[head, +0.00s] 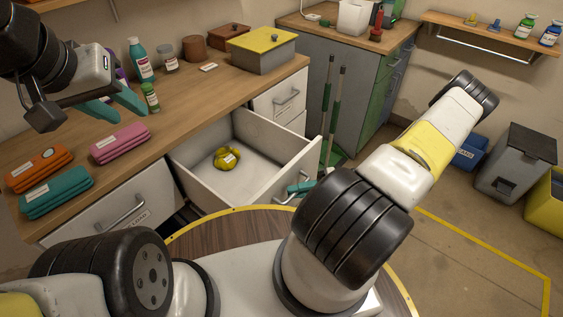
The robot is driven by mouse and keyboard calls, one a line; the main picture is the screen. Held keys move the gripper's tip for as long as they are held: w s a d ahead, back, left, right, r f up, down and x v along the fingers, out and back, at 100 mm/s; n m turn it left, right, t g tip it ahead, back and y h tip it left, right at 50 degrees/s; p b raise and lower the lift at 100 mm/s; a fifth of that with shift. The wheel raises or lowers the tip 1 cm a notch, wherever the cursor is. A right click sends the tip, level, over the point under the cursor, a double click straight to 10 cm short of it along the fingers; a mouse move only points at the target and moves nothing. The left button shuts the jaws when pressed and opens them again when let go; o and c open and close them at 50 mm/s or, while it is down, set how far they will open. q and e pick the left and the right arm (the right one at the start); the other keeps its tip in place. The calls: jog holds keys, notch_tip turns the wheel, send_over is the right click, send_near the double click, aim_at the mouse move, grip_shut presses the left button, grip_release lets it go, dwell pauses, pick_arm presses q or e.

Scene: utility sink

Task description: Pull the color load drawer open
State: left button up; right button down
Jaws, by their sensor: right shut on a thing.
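A white drawer (262,130) under the wooden counter stands pulled well out, with a yellow rounded item (226,158) lying inside. Its front's label faces away from the head view, so I cannot read it. My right gripper (301,188) is at the outside of this drawer's front, shut on its handle; my own arm hides most of the grip. My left gripper (120,103) is empty above the counter at the upper left, its teal fingers apart. A closed drawer (109,215) with a bar handle and a small label is to the left of the open one.
The counter (185,98) holds folded orange, pink and teal cloths, bottles, a jar and a yellow-lidded box (263,50). Further closed drawers (278,95) lie right of the open one. A grey cabinet (335,75), bins (515,165) and open floor are to the right.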

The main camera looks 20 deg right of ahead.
jog(key=shift+s+d, duration=0.25)
jog(key=shift+s, duration=0.1)
jog(key=c, duration=1.5)
grip_release()
jog(key=shift+o, duration=0.2)
jog(key=s+d+r, duration=0.1)
jog(key=d, duration=0.6)
jog(key=shift+d, duration=0.35)
